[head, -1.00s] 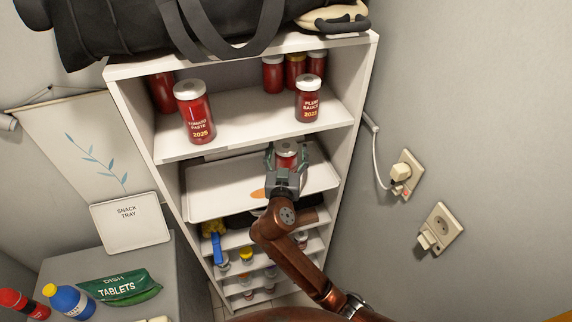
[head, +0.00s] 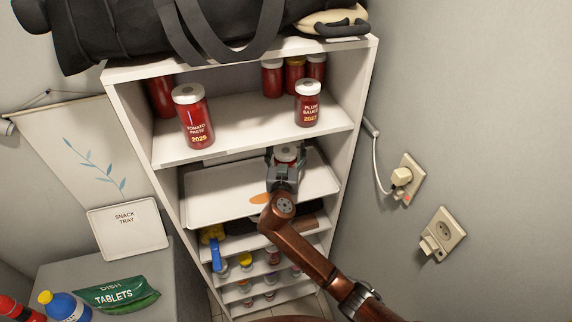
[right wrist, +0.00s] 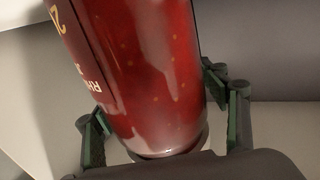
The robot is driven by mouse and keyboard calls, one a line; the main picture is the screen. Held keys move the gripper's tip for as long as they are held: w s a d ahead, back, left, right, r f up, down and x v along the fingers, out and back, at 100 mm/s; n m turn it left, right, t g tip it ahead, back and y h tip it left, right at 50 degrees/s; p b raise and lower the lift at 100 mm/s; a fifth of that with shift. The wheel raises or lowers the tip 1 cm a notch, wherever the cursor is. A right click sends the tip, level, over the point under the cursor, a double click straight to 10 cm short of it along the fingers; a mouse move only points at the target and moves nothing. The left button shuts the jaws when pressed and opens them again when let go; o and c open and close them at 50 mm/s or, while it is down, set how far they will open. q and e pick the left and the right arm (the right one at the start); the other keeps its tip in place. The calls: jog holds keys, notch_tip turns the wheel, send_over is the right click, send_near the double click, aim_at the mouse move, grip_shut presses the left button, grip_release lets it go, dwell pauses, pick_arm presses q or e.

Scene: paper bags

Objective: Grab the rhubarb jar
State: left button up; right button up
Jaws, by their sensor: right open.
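The rhubarb jar (head: 287,153) stands on the white tray (head: 225,190) on the second shelf; in the head view mostly its pale lid shows. In the right wrist view the jar (right wrist: 140,70) is dark red, and its dark label shows only a few letters, starting "RH". My right gripper (head: 286,162) is at the jar. Its two green-padded fingers (right wrist: 165,120) are open, one on each side of the jar. I cannot tell whether either pad touches the glass. My left gripper is not in view.
The tomato paste jar (head: 193,117) and plum sauce jar (head: 308,103) stand on the shelf above, with more red jars behind. The shelf board above (head: 255,130) and the right side wall of the unit (head: 350,120) are close to my gripper. Small jars fill lower shelves.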

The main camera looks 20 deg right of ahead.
jog(key=shift+w+d, duration=0.25)
jog(key=shift+w, duration=0.15)
grip_shut()
dwell(0.6)
dwell(0.4)
jog(key=shift+a+r, duration=0.1)
